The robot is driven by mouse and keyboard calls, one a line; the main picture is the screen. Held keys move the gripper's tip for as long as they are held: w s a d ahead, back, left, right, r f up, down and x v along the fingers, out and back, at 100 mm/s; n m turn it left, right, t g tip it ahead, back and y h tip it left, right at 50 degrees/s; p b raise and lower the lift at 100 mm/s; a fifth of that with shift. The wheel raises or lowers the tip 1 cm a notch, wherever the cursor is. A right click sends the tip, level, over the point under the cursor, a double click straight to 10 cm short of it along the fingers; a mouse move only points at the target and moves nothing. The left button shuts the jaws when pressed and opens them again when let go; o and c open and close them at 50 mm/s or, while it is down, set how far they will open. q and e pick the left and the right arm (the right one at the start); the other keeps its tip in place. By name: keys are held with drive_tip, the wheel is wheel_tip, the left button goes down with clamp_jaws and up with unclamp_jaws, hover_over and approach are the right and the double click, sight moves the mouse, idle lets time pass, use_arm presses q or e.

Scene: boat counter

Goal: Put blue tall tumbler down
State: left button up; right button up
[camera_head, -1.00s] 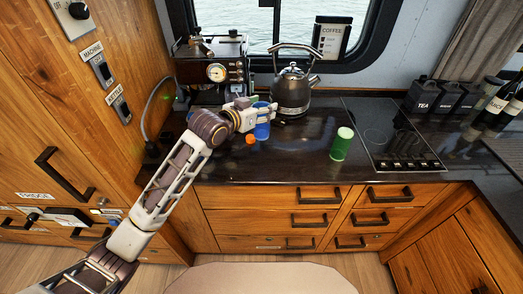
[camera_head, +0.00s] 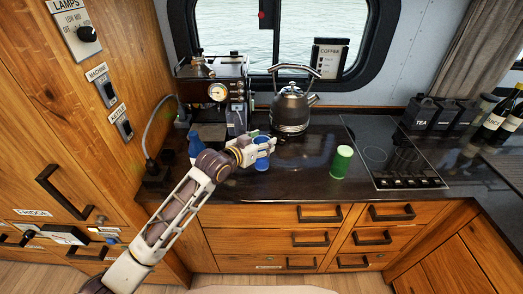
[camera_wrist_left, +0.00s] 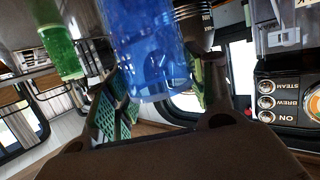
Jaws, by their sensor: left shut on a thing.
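The blue tall tumbler (camera_head: 262,164) is at the left part of the dark counter, in front of the kettle. My left gripper (camera_head: 262,147) is shut on it from the left. In the left wrist view the blue tumbler (camera_wrist_left: 150,50) fills the middle, between the fingers. In the head view its lower part shows below the fingers, and I cannot tell whether its base touches the counter. My right gripper is not in view.
A green tumbler (camera_head: 341,162) stands to the right, near the hob (camera_head: 395,155). The kettle (camera_head: 291,110) stands behind the blue tumbler, and the coffee machine (camera_head: 215,90) is at the back left. A blue object (camera_head: 195,145) is left of my gripper. The counter between the tumblers is clear.

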use_arm(q)
drive_tip(key=shift+f, duration=1.9)
drive_tip(key=o, duration=1.2)
drive_tip(key=shift+b+v, duration=0.4)
drive_tip(key=shift+v, duration=5.65)
